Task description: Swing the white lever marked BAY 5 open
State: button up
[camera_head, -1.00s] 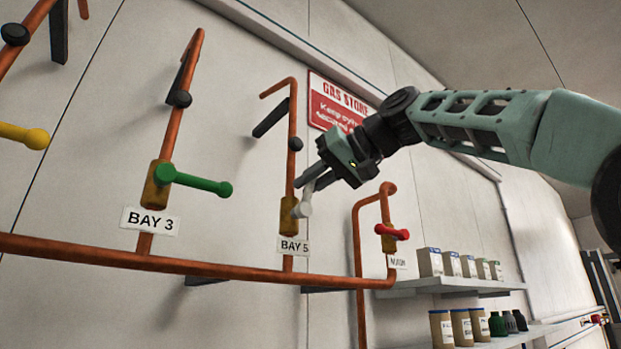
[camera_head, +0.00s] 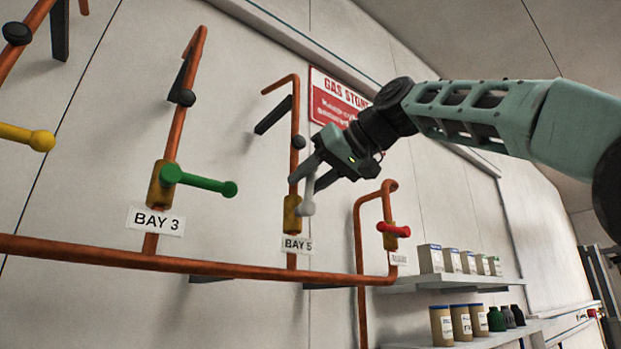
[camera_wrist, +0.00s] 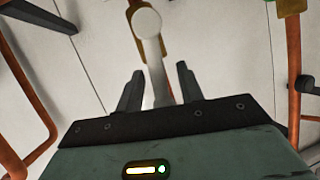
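The white lever (camera_head: 307,198) is on the brass valve (camera_head: 291,214) above the BAY 5 label (camera_head: 297,244). Its round hub is at the valve, and its bar points up along the pipe. My gripper (camera_head: 305,185) is at the upper part of the bar, with its fingers apart. In the wrist view, the lever (camera_wrist: 156,62) runs from its hub down between the two open fingers (camera_wrist: 160,72). A gap shows on each side of the bar near the fingertips. The far end of the bar is hidden by my gripper body.
A green lever (camera_head: 205,182) above BAY 3 and a yellow lever (camera_head: 22,136) are to the left. A red lever (camera_head: 394,229) on a looped copper pipe (camera_head: 359,270) is close on the right. A red sign (camera_head: 333,103) is behind my arm. Shelves (camera_head: 460,283) hold boxes and bottles.

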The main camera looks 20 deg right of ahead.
jog(key=v, duration=1.7)
jog(key=shift+r+b, duration=0.25)
jog(key=shift+b, duration=0.15)
jog(key=shift+s+d, duration=0.1)
jog(key=shift+s, duration=0.05)
